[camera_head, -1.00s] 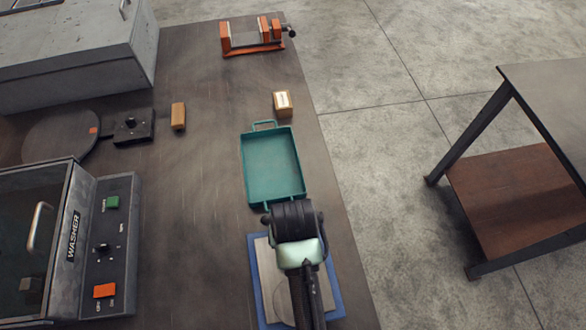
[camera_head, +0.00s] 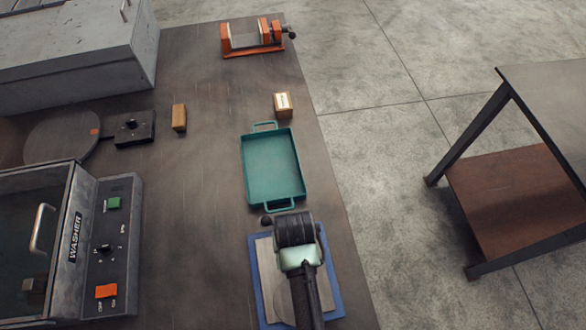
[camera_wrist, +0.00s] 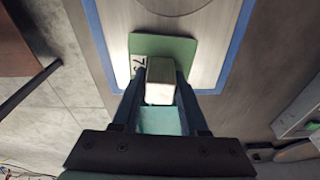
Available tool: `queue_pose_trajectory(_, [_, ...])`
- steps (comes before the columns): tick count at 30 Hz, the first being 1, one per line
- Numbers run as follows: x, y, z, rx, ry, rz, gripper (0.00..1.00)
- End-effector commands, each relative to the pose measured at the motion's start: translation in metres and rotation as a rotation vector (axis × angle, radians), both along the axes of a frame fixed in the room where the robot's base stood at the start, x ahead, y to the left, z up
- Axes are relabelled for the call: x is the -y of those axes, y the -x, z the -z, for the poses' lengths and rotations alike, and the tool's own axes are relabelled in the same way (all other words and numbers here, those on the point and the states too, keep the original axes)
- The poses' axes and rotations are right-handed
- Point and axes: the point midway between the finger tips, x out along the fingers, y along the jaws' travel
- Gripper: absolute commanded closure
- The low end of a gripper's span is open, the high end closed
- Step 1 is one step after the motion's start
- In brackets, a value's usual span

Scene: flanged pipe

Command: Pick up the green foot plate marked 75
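The green foot plate (camera_wrist: 165,46) shows in the wrist view, with a white label reading 75 at its left edge. A pale block (camera_wrist: 160,80) stands up from it, between the two fingers of my gripper (camera_wrist: 160,88). The fingers lie close against both sides of the block, with no clear gap. The plate is over a grey sheet with a blue border (camera_wrist: 231,55); I cannot tell whether it touches the sheet. In the head view my arm hides the plate and the fingers.
A teal tray (camera_head: 273,168) lies just beyond my gripper. A small box (camera_head: 283,105), a wooden block (camera_head: 179,117) and an orange vise (camera_head: 252,38) stand farther back. The washer (camera_head: 95,245) is at left. The table's right edge is close to my gripper.

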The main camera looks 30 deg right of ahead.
Motion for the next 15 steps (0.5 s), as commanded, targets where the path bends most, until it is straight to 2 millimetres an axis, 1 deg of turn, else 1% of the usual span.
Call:
queue_pose_trajectory(1, [0.0,-0.0001,-0.0001,0.0,0.0,0.0,0.68])
queue_pose_trajectory(5, [0.0,0.0,-0.0002,0.0,0.0,0.0,0.92])
queue_pose_trajectory(6, [0.0,0.0,-0.0002,0.0,0.0,0.0,0.99])
queue_pose_trajectory(7, [0.0,0.0,-0.0002,0.0,0.0,0.0,1.0])
queue_pose_trajectory(15, [0.0,0.0,-0.0003,0.0,0.0,0.0,1.0])
